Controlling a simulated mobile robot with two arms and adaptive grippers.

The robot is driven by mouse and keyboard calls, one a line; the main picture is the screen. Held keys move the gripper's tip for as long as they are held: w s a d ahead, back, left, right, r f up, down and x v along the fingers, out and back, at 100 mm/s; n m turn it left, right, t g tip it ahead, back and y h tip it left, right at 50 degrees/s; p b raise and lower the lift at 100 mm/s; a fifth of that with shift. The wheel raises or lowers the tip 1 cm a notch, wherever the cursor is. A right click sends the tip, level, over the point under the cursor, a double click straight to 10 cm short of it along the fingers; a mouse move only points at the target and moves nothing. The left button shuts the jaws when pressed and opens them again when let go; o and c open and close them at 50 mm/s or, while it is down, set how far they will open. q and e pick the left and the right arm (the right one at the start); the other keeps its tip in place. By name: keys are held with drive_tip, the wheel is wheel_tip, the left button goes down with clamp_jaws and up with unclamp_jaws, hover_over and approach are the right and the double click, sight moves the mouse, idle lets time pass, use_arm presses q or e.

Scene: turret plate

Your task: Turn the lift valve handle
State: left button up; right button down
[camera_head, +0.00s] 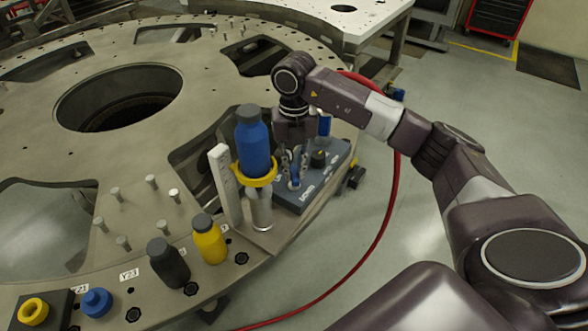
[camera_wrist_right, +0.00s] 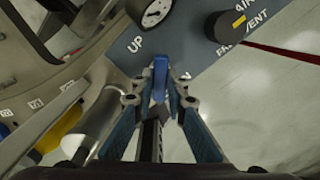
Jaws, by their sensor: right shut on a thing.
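The lift valve handle (camera_wrist_right: 160,78) is a small blue lever on a grey-blue control panel (camera_wrist_right: 192,55), beside the label "UP". In the head view the panel (camera_head: 322,180) sits at the turret plate's edge, and the blue handle (camera_head: 294,183) shows low between my fingers. My right gripper (camera_wrist_right: 160,95) is shut on the handle, with one finger on each side of it. My left gripper is in neither view.
A blue bottle (camera_head: 253,145) stands in a yellow ring (camera_head: 255,174) left of my gripper. A black knob (camera_wrist_right: 226,24) and a gauge (camera_wrist_right: 156,12) are on the panel. A yellow bottle (camera_head: 209,240) and a black bottle (camera_head: 168,263) stand nearer. A red hose (camera_head: 385,215) runs along the floor.

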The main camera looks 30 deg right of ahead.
sight(294, 173)
drive_tip(key=m, duration=0.4)
drive_tip(key=shift+r+m, duration=0.1)
drive_tip(key=shift+m, duration=0.2)
drive_tip(key=shift+w+m, duration=0.1)
drive_tip(key=shift+m, duration=1.9)
drive_tip(key=c, duration=1.9)
unclamp_jaws()
drive_tip(key=shift+c, duration=0.2)
wheel_tip(294, 173, up, 12)
